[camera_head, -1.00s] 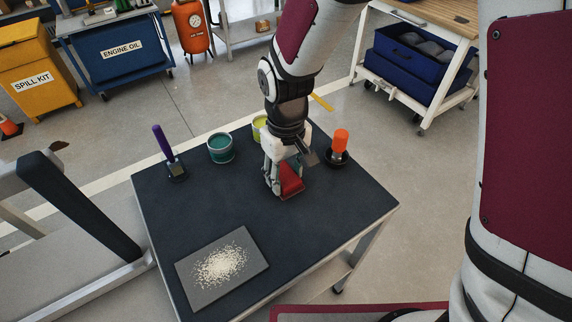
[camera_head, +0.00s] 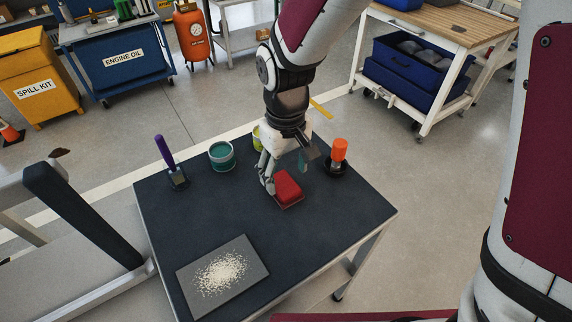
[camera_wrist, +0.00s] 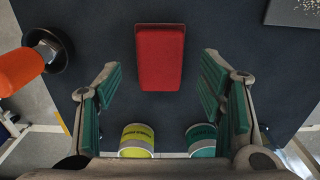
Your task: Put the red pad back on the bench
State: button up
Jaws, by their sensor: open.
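The red pad (camera_head: 288,187) lies on the dark top of the bench (camera_head: 205,215), near its right back part. In the wrist view the pad (camera_wrist: 160,58) lies flat, centred beyond the fingertips. My gripper (camera_head: 285,172) is open just above and behind the pad. In the wrist view its two green-lined fingers (camera_wrist: 160,80) stand wide apart with nothing between them, and a gap shows on each side of the pad. In the head view a finger partly hides the pad's left edge.
On the bench stand an orange-handled tool in a black base (camera_head: 338,158), a teal tin (camera_head: 222,156), a yellow-green tin (camera_wrist: 137,141) and a purple-handled brush (camera_head: 170,163). A grey plate with pale granules (camera_head: 262,268) lies at the front. The bench's middle is clear.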

aim_at(286, 185)
notch_tip(286, 185, up, 8)
jog(key=p, duration=0.1)
jog(key=s+d+r+m, duration=0.3)
jog(key=s+d+r, duration=0.4)
jog(key=d+r, duration=0.3)
jog(key=s+d+m+t, duration=0.1)
jog(key=s+d+m, duration=0.1)
jog(key=s+d, duration=0.2)
jog(key=s+d+m, duration=0.1)
jog(key=s+d, duration=0.4)
jog(key=s, duration=0.6)
jog(key=shift+d+m+t, duration=0.25)
jog(key=shift+m+t, duration=0.15)
notch_tip(286, 185, up, 13)
jog(key=t+p, duration=0.2)
jog(key=p, duration=0.9)
jog(key=shift+d, duration=0.2)
jog(key=shift+w+f, duration=0.1)
jog(key=shift+w, duration=0.05)
